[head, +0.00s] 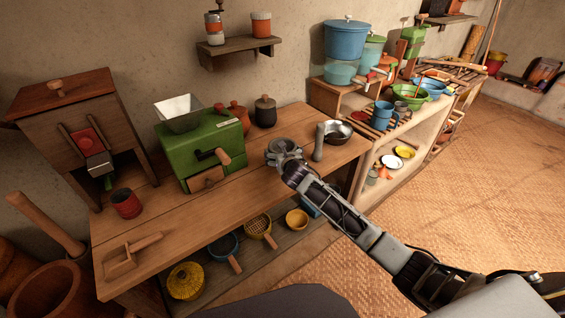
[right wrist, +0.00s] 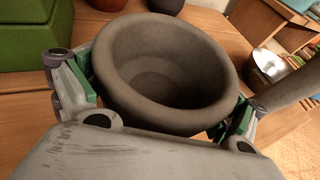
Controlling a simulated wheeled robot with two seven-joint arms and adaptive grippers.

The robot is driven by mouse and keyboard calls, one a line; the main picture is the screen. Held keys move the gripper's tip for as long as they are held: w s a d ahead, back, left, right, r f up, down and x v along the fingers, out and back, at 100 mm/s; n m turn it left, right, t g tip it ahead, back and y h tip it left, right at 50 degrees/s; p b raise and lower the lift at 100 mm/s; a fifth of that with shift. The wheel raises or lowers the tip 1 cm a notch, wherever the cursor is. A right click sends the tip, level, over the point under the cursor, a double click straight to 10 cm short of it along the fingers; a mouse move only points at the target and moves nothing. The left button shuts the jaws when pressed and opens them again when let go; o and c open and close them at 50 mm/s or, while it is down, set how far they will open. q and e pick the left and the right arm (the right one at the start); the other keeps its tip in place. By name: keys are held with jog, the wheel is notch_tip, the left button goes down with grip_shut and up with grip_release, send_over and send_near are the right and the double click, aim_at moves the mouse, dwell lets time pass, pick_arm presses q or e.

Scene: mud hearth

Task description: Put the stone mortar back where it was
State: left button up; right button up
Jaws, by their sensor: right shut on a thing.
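The stone mortar (right wrist: 165,68) is a grey round bowl with a thick rim, upright and empty in the right wrist view. My right gripper (right wrist: 160,115) is shut on it, one finger on each side. In the head view the mortar (head: 281,146) is mostly behind my right gripper (head: 287,157), over the wooden table (head: 265,163) between the green mill and the pestle. I cannot tell whether its base touches the tabletop. A grey stone pestle (head: 319,142) stands upright just right of it. My left gripper is not in view.
The green mill (head: 209,148) stands left of the mortar. A dark lidded jar (head: 265,111) is behind it, and a metal bowl (head: 337,131) is at the right. A red cup (head: 126,203) and a wooden scoop (head: 133,256) are at the left. The table's front middle is clear.

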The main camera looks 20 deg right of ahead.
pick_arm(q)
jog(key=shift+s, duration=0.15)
pick_arm(e)
jog(key=shift+r, duration=0.15)
jog(key=shift+f, duration=0.4)
jog(key=shift+f+b, duration=0.4)
jog(key=shift+f, duration=1.1)
jog(key=o, duration=1.3)
jog(key=shift+f, duration=0.15)
jog(key=shift+c, duration=0.2)
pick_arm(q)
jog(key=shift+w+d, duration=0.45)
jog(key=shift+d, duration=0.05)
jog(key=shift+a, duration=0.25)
pick_arm(e)
jog(key=shift+s, duration=0.1)
